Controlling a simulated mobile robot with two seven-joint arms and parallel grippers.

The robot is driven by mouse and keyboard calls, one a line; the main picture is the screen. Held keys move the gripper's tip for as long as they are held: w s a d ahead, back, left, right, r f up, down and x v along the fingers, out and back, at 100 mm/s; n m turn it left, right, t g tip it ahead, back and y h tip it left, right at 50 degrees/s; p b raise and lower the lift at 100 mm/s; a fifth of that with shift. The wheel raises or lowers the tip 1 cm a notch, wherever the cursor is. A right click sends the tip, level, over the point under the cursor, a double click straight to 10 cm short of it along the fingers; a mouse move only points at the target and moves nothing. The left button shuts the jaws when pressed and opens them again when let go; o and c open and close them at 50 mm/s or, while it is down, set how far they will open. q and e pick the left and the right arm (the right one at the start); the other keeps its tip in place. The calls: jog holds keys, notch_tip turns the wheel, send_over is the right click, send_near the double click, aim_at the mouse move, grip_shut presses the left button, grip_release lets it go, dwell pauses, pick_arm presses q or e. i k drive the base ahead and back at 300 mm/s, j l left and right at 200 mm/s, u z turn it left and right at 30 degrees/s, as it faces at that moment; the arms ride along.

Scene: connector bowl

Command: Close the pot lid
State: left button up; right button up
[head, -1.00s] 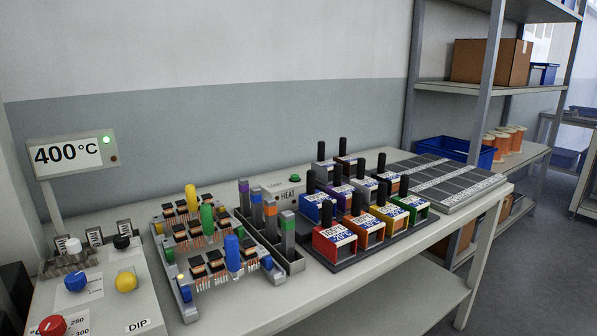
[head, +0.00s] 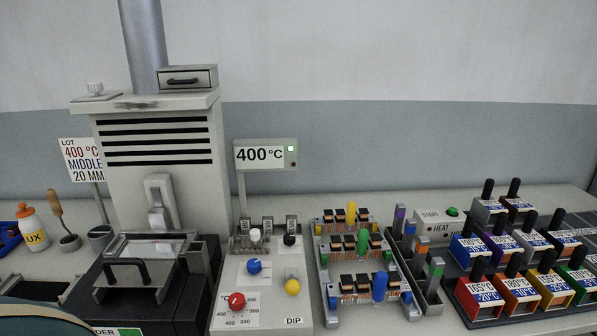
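The solder pot machine (head: 158,140) stands left of centre in the head view, a light grey housing with dark vent slots and a pipe above. At its foot is a dark pot block (head: 190,305). On the block, a grey framed piece (head: 150,248) and a black handle (head: 127,268) show. I cannot tell for sure which piece is the lid or how far open it is. A light grey upright lever-like part (head: 157,195) is on the housing front. Neither of my grippers is in view.
A control panel (head: 262,312) with red, blue and yellow knobs stands right of the pot. A 400 °C display (head: 260,155) shows a green light. Component boards (head: 340,262) and coloured labelled blocks (head: 517,290) are further right. A bottle (head: 33,230) stands at far left.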

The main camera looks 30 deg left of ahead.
aim_at(123, 271)
jog(key=u, duration=2.05)
jog(key=i+l+z, duration=0.25)
